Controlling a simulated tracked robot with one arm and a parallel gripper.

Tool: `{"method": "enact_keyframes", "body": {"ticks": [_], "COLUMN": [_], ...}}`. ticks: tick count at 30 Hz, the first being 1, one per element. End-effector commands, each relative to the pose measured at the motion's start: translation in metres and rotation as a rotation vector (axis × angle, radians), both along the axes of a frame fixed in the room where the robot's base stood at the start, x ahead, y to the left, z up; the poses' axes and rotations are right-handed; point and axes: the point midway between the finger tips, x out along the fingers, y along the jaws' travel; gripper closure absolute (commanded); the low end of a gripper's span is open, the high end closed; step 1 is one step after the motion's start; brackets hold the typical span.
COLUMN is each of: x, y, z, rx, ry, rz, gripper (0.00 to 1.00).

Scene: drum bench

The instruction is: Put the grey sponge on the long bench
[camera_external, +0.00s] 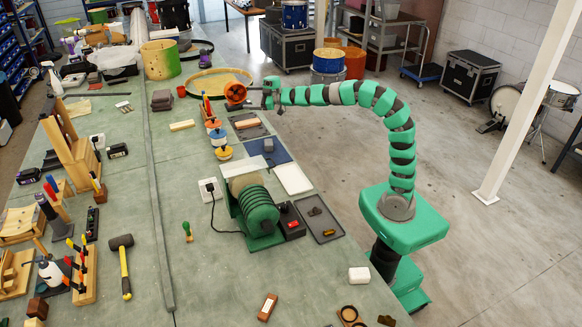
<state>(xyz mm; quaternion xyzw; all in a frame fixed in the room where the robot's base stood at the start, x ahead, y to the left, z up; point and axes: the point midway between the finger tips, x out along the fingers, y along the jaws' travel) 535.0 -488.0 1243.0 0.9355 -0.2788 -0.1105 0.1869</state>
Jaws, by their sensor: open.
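The long bench (110,215) has a green-grey top and runs from the front to the back of the picture. A small grey block (268,145), which looks like the grey sponge, lies on a dark blue mat (277,155) near the bench's right edge. My gripper (266,97) is open at the end of the green arm, above the bench's right edge. It is beyond the grey block and apart from it. An orange-red round thing (235,93) is just left of my gripper; whether they touch is unclear.
A green ribbed roller machine (258,210) stands nearer the camera. A white tray (294,178) and a dark tray (319,219) lie along the right edge. Colourful-topped pots (217,138) stand left of the mat. Stacked grey-brown blocks (162,100) sit farther back. The bench's centre has clear room.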

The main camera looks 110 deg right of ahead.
Motion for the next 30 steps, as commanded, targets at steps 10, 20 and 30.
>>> {"method": "enact_keyframes", "body": {"ticks": [10, 20, 30], "x": [0.033, 0.006, -0.053], "y": [0.167, 0.344, 0.476], "z": [0.117, 0.172, 0.194], "rx": [0.072, 0.276, 0.428], "ry": [-0.103, -0.098, -0.02], "rz": [0.043, 0.239, 0.493], "gripper": [0.13, 0.13, 0.13]}}
